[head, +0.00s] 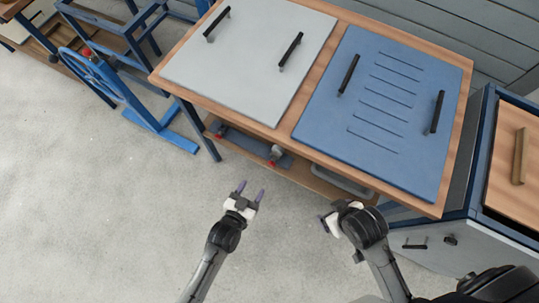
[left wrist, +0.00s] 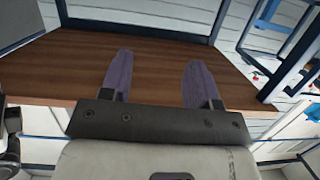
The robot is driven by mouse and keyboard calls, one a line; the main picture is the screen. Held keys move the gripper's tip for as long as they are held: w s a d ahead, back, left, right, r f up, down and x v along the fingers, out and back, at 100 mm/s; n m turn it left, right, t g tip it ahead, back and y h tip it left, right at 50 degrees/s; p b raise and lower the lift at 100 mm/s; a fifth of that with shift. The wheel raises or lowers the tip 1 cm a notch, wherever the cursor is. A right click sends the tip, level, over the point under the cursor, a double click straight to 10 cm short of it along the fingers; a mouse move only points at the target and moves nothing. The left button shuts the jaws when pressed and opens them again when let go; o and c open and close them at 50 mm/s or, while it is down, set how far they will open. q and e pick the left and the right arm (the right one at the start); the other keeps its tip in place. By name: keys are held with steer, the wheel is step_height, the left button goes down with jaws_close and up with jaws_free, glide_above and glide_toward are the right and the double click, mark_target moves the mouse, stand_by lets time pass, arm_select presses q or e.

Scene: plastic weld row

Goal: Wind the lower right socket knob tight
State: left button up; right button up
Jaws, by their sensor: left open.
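I cannot make out for sure which part is the lower right socket knob. A small dark knob (head: 450,240) sits on the front of the grey cabinet at the right. Small red parts (head: 274,161) show on the shelf under the bench. My left gripper (head: 251,190) is open and empty over the floor in front of the bench. Its two purple fingers stand apart in the left wrist view (left wrist: 156,78), against a brown wooden surface. My right gripper (head: 325,223) is right of the left one, turned sideways, and its jaw gap is not clear.
The wooden bench (head: 309,115) carries a grey panel (head: 250,60) and a blue panel (head: 385,110), both with black handles. A blue handwheel stand (head: 150,122) is at the left. The cabinet (head: 478,215) stands close at the right.

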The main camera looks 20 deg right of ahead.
mark_target(271, 165)
arm_select(q)
step_height(271, 165, down, 18)
steer(key=w+m+t+h+b, duration=0.1)
steer(key=w+t+h+b, duration=0.1)
steer(key=b, duration=1.1)
steer(key=b+x, duration=0.2)
steer(key=x, duration=0.2)
steer(key=b+x, duration=0.2)
steer(key=x, duration=0.1)
steer(key=b+x, duration=0.2)
steer(key=x, duration=0.2)
steer(key=shift+d+f+b, duration=0.15)
steer(key=shift+d+b, duration=0.15)
steer(key=shift+d, duration=0.2)
steer(key=shift+b+x, duration=0.3)
steer(key=shift+x, duration=0.6)
steer(key=shift+s, duration=0.1)
